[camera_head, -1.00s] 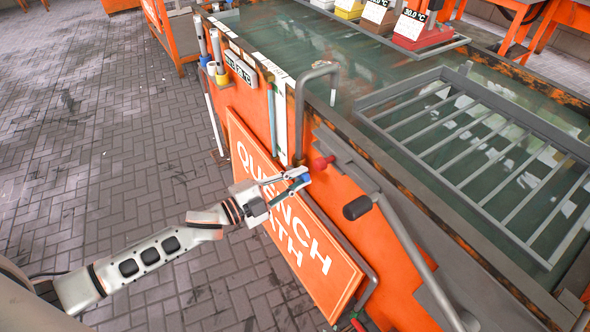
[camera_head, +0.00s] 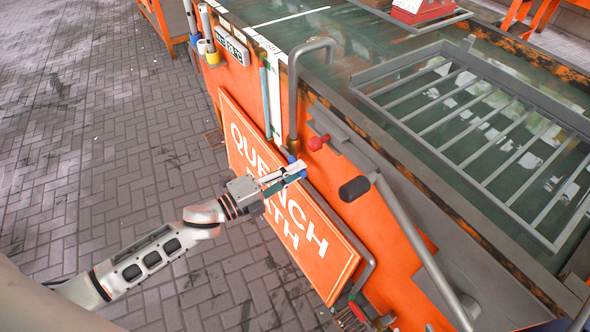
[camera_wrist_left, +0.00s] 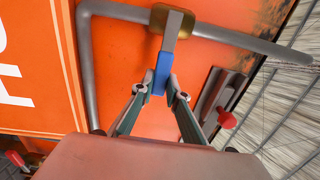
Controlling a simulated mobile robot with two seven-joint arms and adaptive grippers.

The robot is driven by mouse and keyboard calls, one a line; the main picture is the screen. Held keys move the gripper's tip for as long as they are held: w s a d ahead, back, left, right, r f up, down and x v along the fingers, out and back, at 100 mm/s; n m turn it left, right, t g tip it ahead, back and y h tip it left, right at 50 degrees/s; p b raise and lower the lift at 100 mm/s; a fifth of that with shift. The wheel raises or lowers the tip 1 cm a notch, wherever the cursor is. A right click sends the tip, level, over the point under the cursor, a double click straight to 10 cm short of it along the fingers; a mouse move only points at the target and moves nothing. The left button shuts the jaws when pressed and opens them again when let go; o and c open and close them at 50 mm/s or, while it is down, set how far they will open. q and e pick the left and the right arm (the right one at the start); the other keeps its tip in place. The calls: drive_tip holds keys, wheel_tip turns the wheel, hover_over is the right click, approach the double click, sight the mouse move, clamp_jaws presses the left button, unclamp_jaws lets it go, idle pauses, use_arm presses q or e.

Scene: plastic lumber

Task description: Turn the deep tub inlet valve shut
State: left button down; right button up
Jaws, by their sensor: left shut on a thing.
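The inlet valve shows in the left wrist view as a brass body (camera_wrist_left: 172,20) on a grey pipe (camera_wrist_left: 240,40). Its grey lever with a blue sleeve (camera_wrist_left: 162,73) points toward my gripper, roughly across the pipe. My left gripper (camera_wrist_left: 157,88) is shut on the blue sleeve, one finger on each side. In the head view my left gripper (camera_head: 290,176) is at the orange tub wall, below the bent inlet pipe (camera_head: 293,95); fingers cover much of the handle. The tub holds greenish water (camera_head: 350,60). My right gripper is not in view.
A grey rack (camera_head: 480,120) lies over the tub. The brick floor (camera_head: 100,130) at left is clear.

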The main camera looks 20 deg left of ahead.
use_arm(q)
drive_tip(key=shift+f, duration=0.1)
drive_tip(key=c, duration=2)
unclamp_jaws()
drive_tip(key=shift+o, duration=0.2)
drive_tip(key=v, duration=1.2)
drive_tip(key=shift+a, duration=0.1)
